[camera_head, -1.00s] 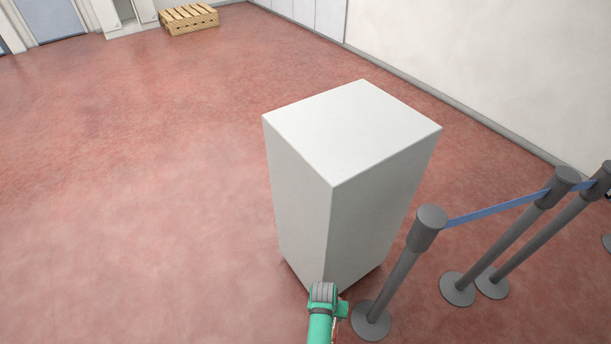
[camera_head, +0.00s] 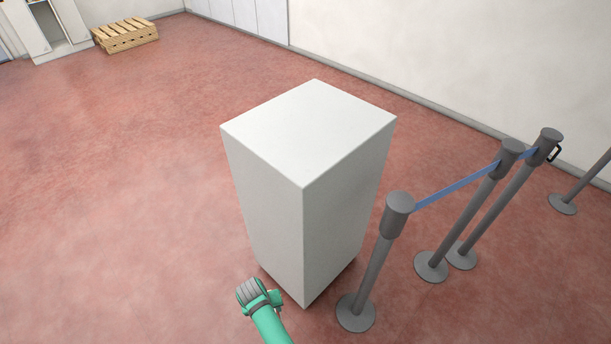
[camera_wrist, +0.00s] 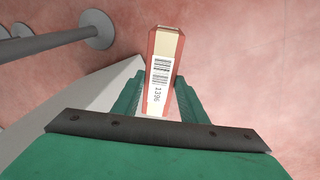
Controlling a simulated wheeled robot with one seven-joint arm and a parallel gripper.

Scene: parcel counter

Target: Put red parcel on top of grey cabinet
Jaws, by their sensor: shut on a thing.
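The grey cabinet (camera_head: 345,195) stands upright on the floor in the middle of the head view, its flat top (camera_head: 308,128) bare. In the wrist view my gripper (camera_wrist: 160,92) is shut on the red parcel (camera_wrist: 176,60), a narrow box with a pale face and a barcode label. The parcel sticks out past the fingers, with floor beyond it. In the head view part of my green arm shows low in front of the cabinet; the fingers and the parcel are not visible there. A pale side of the cabinet (camera_wrist: 85,105) shows left of the fingers in the wrist view.
Grey barrier posts (camera_head: 376,262) with a blue belt (camera_head: 455,187) stand close to the cabinet's right. A post also shows at upper left in the wrist view (camera_wrist: 50,42). A wooden pallet stack (camera_head: 125,37) lies far back left. The floor left of the cabinet is clear.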

